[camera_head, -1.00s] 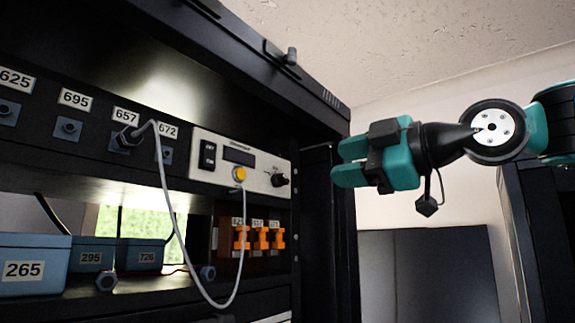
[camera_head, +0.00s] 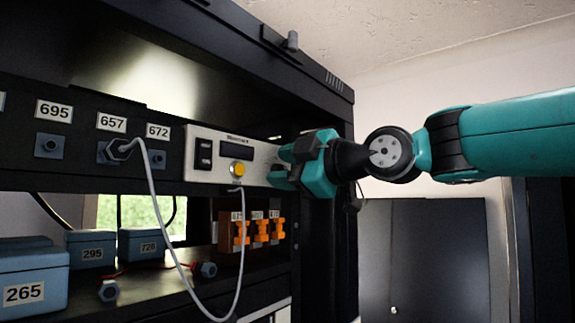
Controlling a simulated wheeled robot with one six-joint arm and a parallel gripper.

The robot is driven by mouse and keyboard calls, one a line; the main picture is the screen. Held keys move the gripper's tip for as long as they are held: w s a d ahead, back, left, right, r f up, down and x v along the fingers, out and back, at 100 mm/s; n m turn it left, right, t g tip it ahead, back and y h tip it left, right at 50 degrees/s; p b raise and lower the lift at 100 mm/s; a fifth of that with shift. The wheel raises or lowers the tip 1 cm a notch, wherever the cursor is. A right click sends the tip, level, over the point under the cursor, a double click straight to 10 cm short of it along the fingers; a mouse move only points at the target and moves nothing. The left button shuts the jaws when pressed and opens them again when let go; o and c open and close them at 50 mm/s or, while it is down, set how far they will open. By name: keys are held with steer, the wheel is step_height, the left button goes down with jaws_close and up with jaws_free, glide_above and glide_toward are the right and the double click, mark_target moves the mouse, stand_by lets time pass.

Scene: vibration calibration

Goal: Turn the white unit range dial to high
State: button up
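The white unit (camera_head: 220,177) is set in the black rack panel, with two black switches, a dark display and a yellow round connector (camera_head: 238,169). Its range dial, at the right end of the face, is hidden behind my gripper. My gripper (camera_head: 279,168), teal and black, is at the right end of the white unit with its fingers pointing left at the face. The fingertips overlap the dial's place in the picture. I cannot tell whether they touch or hold the dial.
A grey cable (camera_head: 160,210) loops from the socket under label 657 down and up toward the white unit. Orange clips (camera_head: 261,231) sit on a brown block below. Blue boxes (camera_head: 33,274) stand on the lower shelf. A rack post borders the gripper's right side.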

steer(key=c, duration=0.7)
steer(key=shift+d, duration=0.15)
